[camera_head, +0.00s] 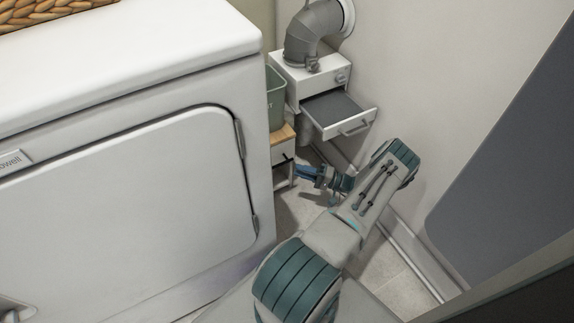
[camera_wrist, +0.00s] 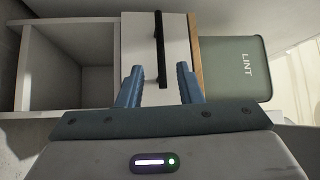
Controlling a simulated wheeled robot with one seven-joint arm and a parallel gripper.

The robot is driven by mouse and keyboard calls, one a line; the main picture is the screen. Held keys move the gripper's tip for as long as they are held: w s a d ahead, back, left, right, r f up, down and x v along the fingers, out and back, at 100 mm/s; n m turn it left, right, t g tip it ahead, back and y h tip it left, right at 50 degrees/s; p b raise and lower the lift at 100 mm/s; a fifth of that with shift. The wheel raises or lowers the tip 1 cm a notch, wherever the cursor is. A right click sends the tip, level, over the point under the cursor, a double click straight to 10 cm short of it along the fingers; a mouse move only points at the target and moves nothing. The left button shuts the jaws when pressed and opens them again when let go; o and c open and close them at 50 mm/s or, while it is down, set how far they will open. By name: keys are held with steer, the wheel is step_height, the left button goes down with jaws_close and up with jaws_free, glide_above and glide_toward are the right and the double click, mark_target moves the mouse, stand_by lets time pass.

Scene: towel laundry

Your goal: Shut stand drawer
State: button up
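A small white stand with a wooden top (camera_head: 283,134) is beside the dryer. Its white drawer front (camera_head: 282,152) has a black bar handle, clear in the wrist view (camera_wrist: 161,50). I cannot tell whether this drawer is fully in. My gripper (camera_head: 303,172) is in front of the stand, low and to the right of the drawer in the head view. In the wrist view my gripper (camera_wrist: 158,82) has its blue fingers apart and empty, pointing at the drawer front, with the handle between their lines. Contact is not clear.
A white wall unit (camera_head: 297,73) has its grey-lined drawer (camera_head: 338,113) pulled out above my arm, under a grey vent pipe (camera_head: 316,30). A green lint bin (camera_wrist: 236,68) is on the stand. An open shelf (camera_wrist: 72,65) adjoins the drawer. The dryer (camera_head: 130,190) fills the left.

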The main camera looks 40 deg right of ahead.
steer(key=shift+v, duration=2.25)
